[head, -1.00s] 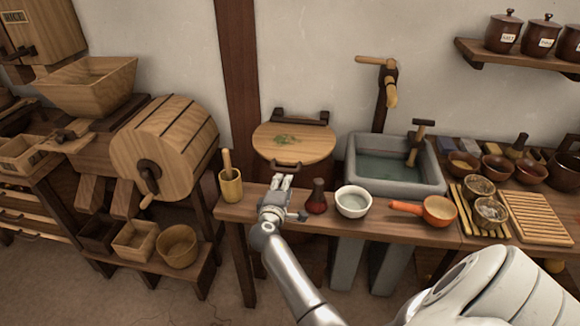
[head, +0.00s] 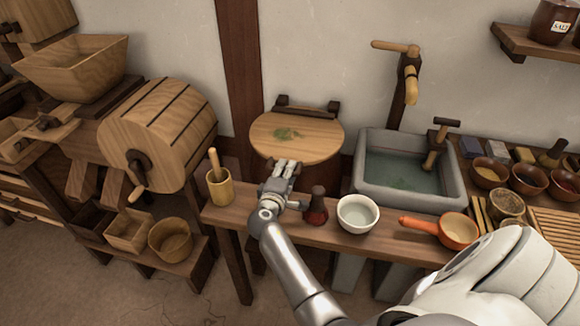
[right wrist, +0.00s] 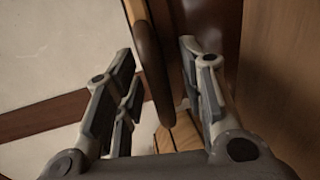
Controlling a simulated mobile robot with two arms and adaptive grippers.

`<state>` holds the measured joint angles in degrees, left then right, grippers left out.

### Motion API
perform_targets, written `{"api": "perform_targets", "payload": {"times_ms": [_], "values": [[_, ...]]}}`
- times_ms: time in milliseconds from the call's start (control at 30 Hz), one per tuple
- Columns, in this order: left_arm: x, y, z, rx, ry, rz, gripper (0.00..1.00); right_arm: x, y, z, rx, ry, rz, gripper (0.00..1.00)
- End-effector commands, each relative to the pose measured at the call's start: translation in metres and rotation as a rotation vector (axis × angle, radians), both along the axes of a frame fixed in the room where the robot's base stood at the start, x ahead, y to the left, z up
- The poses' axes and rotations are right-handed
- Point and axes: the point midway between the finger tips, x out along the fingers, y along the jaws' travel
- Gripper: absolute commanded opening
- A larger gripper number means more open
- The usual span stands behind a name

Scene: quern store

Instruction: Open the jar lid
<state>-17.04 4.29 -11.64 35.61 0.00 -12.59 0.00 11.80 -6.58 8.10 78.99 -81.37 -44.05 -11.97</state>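The round wooden jar lid (head: 310,142) with a green leaf mark lies flat behind the bench, its hinge bar at the back against the wall. The jar below is mostly hidden. My right gripper (head: 286,168) is at the lid's front edge and covers the front handle in the head view. In the right wrist view a dark curved bar, which looks like the lid handle (right wrist: 150,70), lies between the spread fingers of my right gripper (right wrist: 158,60). I cannot tell whether they touch it. My left gripper is not in view.
On the bench stand a wooden cup with a pestle (head: 220,188), a dark red bottle (head: 316,208) close beside my gripper, a white bowl (head: 357,214) and an orange pan (head: 450,230). A stone sink (head: 405,203) is right of the lid. A post (head: 241,70) rises behind.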

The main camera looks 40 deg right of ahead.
Motion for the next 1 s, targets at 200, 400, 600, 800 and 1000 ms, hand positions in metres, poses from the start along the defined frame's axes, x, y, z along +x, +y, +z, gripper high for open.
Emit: {"api": "perform_targets", "payload": {"times_ms": [200,400,600,800,1000], "values": [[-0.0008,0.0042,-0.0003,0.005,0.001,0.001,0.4,-0.0003,0.0014,-0.0006,0.0,0.0,0.0,0.37],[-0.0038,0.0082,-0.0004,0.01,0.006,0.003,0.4,-0.0003,0.0011,-0.0006,0.0,0.0,0.0,0.27],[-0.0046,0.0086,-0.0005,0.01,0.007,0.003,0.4,-0.0003,0.001,-0.0007,0.001,0.001,0.0,0.01],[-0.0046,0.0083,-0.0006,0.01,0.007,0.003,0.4,-0.0004,0.001,-0.0009,0.001,0.0,-0.001,0.0],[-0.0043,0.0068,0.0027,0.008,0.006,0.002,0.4,0.0007,0.0011,0.0021,0.005,0.002,-0.001,0.0]]}}
